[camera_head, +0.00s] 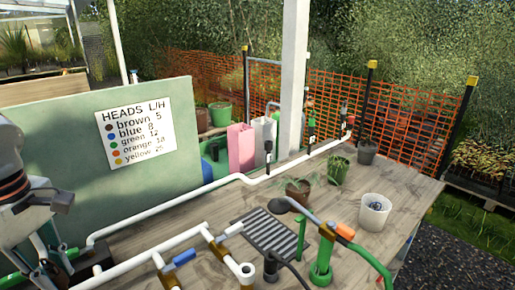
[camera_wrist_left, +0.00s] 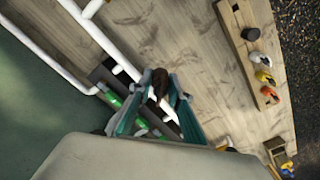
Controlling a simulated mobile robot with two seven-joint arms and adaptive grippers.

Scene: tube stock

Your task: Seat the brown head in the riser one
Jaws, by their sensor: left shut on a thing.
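My left gripper (camera_head: 57,262) is at the lower left in the head view, over the near end of the bench. In the left wrist view its two teal fingers (camera_wrist_left: 157,98) are shut on the brown head (camera_wrist_left: 158,82), a small dark brown piece between the tips. In the head view the fingers and arm hide it. Several dark upright risers with small white tags stand along the white pipe (camera_head: 220,184), one at the middle (camera_head: 268,157), one further right (camera_head: 311,142). The tag numbers are too small to read, so I cannot tell which is riser one. My right gripper is not in view.
A wooden rack (camera_wrist_left: 241,60) holds grey, yellow and orange heads (camera_wrist_left: 268,93). A green board (camera_head: 60,150) carries a sign (camera_head: 135,132) listing heads. A black grate (camera_head: 268,232), plants, a white bucket (camera_head: 375,212) and green tubes (camera_head: 321,262) occupy the wooden bench.

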